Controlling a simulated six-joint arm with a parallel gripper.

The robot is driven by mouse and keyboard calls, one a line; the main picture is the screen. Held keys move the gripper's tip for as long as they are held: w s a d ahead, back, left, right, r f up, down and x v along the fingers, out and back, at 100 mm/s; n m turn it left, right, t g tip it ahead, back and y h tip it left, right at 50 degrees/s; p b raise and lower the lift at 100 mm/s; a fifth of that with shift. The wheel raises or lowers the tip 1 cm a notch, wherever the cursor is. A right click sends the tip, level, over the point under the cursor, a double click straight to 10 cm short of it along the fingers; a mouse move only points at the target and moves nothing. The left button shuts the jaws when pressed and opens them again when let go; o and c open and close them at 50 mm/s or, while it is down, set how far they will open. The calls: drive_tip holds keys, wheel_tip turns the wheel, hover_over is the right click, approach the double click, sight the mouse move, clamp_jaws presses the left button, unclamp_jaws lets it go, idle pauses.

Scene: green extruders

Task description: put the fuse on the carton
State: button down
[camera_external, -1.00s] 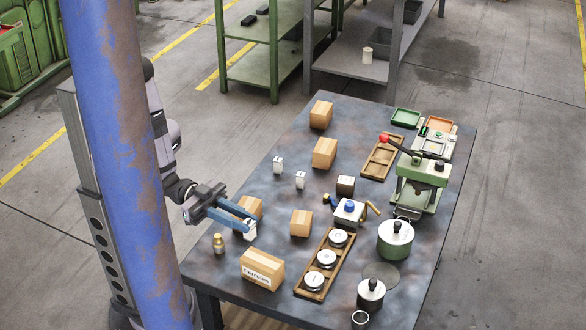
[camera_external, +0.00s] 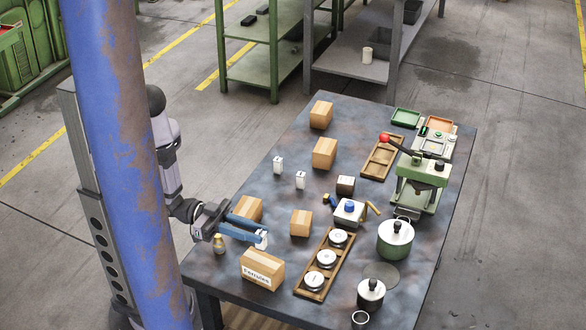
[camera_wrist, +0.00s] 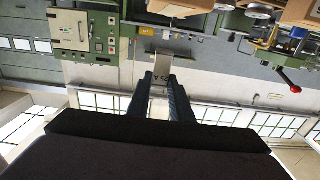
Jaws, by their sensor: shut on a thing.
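My gripper (camera_external: 262,241) is shut on a small white fuse (camera_external: 264,237), held above the table between the labelled carton and the cartons behind. In the wrist view the fuse (camera_wrist: 158,88) sits between the two blue fingers (camera_wrist: 158,98), with a partly hidden "25 A" marking. Just in front in the picture is the carton marked "Ferrules" (camera_external: 262,269). Another carton (camera_external: 249,206) is partly hidden behind my gripper. A small carton (camera_external: 301,223) stands to the right, and two more cartons (camera_external: 324,153) (camera_external: 321,115) stand farther back.
A small brass-coloured bottle (camera_external: 219,244) stands close to my gripper's left. Two white fuse-like blocks (camera_external: 278,165) (camera_external: 300,180) stand mid-table. A wooden tray (camera_external: 311,291) with round tins, a green pot (camera_external: 395,239) and a press (camera_external: 421,185) fill the right side.

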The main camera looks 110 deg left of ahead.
drive_tip(key=shift+f, duration=2.3)
drive_tip(key=shift+f, duration=0.2)
drive_tip(key=c, duration=1.6)
unclamp_jaws()
drive_tip(key=shift+r, duration=0.25)
drive_tip(key=shift+s+f, duration=0.1)
drive_tip(key=shift+s, duration=0.15)
drive_tip(key=s+b, duration=0.3)
drive_tip(key=s, duration=0.8)
drive_tip(key=shift+s, duration=0.25)
